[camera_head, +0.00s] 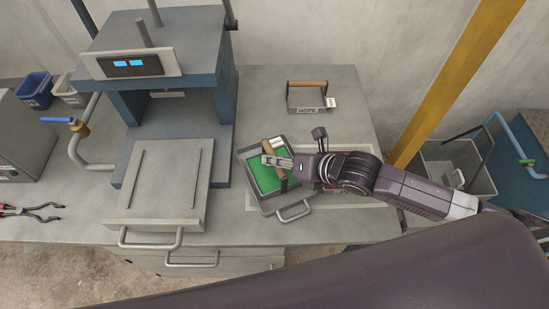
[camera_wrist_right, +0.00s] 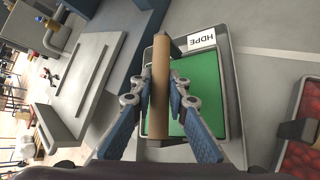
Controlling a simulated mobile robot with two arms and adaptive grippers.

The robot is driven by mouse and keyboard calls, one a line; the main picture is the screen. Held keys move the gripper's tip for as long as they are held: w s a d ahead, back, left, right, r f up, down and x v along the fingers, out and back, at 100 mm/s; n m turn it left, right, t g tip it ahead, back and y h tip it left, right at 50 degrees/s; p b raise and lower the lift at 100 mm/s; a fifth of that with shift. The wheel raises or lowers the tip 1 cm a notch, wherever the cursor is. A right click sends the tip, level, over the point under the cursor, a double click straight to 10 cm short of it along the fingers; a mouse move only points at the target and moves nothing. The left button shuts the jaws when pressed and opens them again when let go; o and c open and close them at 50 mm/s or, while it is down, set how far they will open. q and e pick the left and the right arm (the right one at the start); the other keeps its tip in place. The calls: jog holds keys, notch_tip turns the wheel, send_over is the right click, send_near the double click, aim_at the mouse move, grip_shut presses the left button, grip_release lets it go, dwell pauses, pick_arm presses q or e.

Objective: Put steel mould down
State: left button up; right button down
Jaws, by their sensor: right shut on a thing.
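The steel mould (camera_head: 250,158) is a shallow grey tray with a green fill and a loop handle at its front; it sits turned at an angle on or just over the grey bench. I cannot tell whether it touches. My right gripper (camera_head: 275,160) is above it, shut on its wooden bar handle. In the right wrist view, the gripper (camera_wrist_right: 158,95) has its fingers on both sides of the wooden handle (camera_wrist_right: 160,70), with the green fill (camera_wrist_right: 205,90) and an HDPE label (camera_wrist_right: 201,40) beside it. My left gripper is not in view.
A blue-grey press (camera_head: 155,50) stands left, with a grey plate (camera_head: 170,175) in front. A second labelled item with a wooden handle (camera_head: 307,84) lies at the back right. A pale outlined area (camera_head: 345,200) marks the bench beside the mould. A yellow post (camera_head: 455,85) stands right.

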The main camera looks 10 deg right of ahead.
jog(key=shift+f, duration=0.15)
jog(key=c, duration=1.8)
grip_release()
jog(key=shift+f, duration=0.25)
jog(key=v, duration=1.2)
jog(key=shift+r, duration=0.15)
